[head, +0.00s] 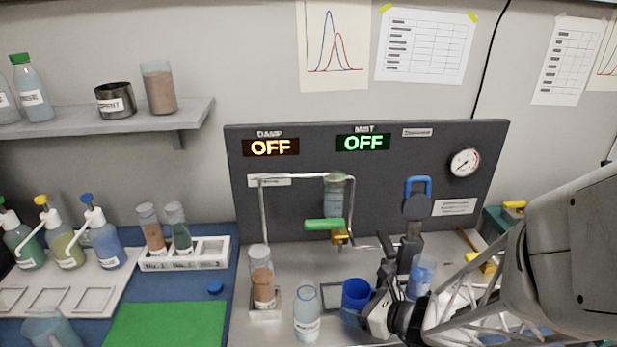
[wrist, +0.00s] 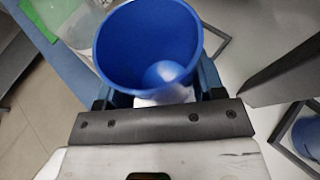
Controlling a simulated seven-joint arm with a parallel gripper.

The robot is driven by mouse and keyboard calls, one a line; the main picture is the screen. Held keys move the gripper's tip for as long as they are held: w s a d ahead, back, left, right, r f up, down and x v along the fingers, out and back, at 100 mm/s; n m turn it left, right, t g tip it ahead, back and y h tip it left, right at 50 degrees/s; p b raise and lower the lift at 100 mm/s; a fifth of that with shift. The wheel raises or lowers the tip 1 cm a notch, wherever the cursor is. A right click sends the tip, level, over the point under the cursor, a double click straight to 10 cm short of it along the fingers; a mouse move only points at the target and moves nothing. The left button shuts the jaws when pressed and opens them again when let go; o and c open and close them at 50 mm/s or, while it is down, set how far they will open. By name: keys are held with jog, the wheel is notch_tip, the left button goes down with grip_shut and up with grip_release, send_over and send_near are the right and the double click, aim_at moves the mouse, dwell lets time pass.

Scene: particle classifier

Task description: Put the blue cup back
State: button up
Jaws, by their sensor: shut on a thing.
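The blue cup (head: 355,294) is upright at the front of the grey work surface, left of my arm. My gripper (head: 366,312) reaches it from the right and is shut on it. In the wrist view the blue cup (wrist: 130,45) sits between the two fingers of my gripper (wrist: 158,92), its open mouth facing the camera. A pale round patch shows inside it. I cannot tell whether its base touches the surface. A dark square frame (head: 328,297) lies just left of and behind the cup, partly hidden by it.
A clear labelled bottle (head: 307,315) stands close left of the cup. Farther left is a brown-filled tube (head: 262,283) in a holder. A clear blue-tinted container (head: 421,273) stands behind my arm. The dark panel (head: 300,222) with pipes and a green handle (head: 324,225) rises behind.

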jog(key=shift+f, duration=2)
jog(key=shift+f, duration=0.1)
jog(key=o, duration=1)
jog(key=shift+o, duration=0.2)
jog(key=shift+s+d+r, duration=0.25)
jog(key=v, duration=1.1)
jog(key=shift+s+d, duration=0.1)
jog(key=shift+s, duration=0.05)
